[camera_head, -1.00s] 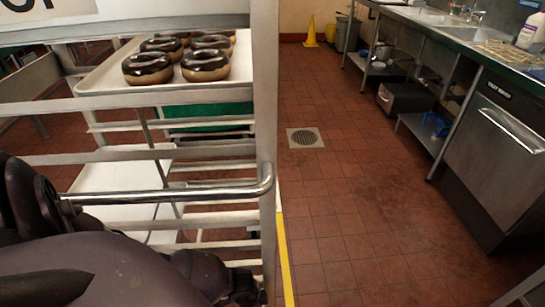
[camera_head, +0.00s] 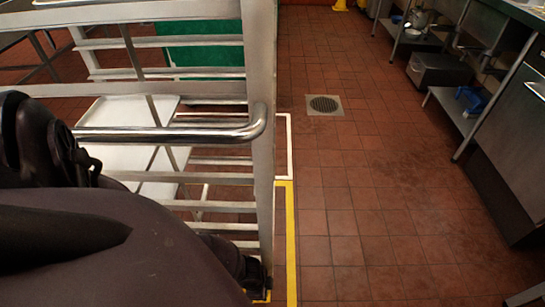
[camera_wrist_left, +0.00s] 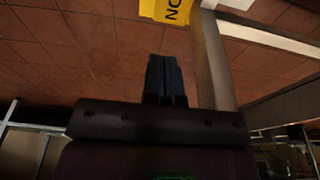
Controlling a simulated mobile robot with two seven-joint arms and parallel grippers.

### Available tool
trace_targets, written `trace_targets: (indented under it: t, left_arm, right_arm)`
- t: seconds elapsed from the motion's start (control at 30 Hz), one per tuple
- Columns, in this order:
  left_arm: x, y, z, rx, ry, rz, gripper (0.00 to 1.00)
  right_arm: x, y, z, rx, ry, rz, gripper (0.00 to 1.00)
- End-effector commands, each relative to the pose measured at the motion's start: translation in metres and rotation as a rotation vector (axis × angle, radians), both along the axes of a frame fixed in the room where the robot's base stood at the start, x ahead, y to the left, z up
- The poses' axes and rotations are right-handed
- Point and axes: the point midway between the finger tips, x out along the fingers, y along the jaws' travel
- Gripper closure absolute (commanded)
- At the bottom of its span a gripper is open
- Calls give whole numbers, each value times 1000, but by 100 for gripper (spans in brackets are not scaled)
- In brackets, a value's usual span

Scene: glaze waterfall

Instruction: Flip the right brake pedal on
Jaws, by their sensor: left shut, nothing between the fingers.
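The metal rack (camera_head: 258,150) stands at the left of the head view, with its right post running down to the floor. My left arm comes in from the left, and its dark end (camera_head: 245,275) is low beside the foot of that post, partly hidden by my arm. In the left wrist view my left gripper (camera_wrist_left: 166,62) has its fingers together and empty. I cannot make out the brake pedal. My right gripper is not in view.
A chrome handle bar (camera_head: 180,132) sticks out across the rack. Yellow floor tape (camera_head: 291,240) runs beside the post. The tiled floor to the right is open, with a drain (camera_head: 324,105). A steel counter unit (camera_head: 510,140) stands along the right.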

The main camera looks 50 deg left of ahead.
Motion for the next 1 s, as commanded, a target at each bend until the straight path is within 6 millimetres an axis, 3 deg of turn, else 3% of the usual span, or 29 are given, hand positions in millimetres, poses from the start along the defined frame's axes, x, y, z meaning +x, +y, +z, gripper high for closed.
trace_targets:
  t: [0.03, 0.1, 0.5, 1.0]
  left_arm:
    - [-6, -2, -17, -1, 13, 0, 100]
    - [-5, -4, -28, -1, 14, 0, 100]
    - [6, -10, -81, 0, 9, 1, 100]
    - [14, -11, -90, 0, -1, 0, 100]
  right_arm:
    - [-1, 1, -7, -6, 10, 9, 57]
    - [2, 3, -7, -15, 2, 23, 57]
    - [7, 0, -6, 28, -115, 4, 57]
    - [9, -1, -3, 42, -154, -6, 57]
